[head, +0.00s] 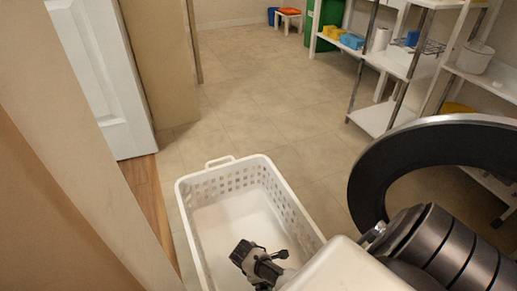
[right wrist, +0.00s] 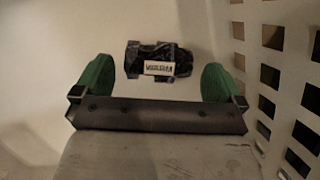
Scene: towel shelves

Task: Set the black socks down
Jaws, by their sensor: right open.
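The black socks (right wrist: 158,60) are a small dark bundle with a white label, seen in the right wrist view against the white floor of the basket. My right gripper (right wrist: 158,78) is open, with one green fingertip on each side of the socks and a gap on both sides. In the head view my right gripper (head: 264,264) is down inside the white basket (head: 186,215); the dark shape at its tip blends with it, so the socks are hard to pick out there. My left gripper is not in view.
A wall edge and a white door (head: 100,70) stand at the left. White shelves (head: 410,62) with boxes and a white bucket (head: 474,57) stand at the back right. A green bin (head: 325,20) and small stool (head: 287,14) are far back. The tiled floor (head: 255,90) between is clear.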

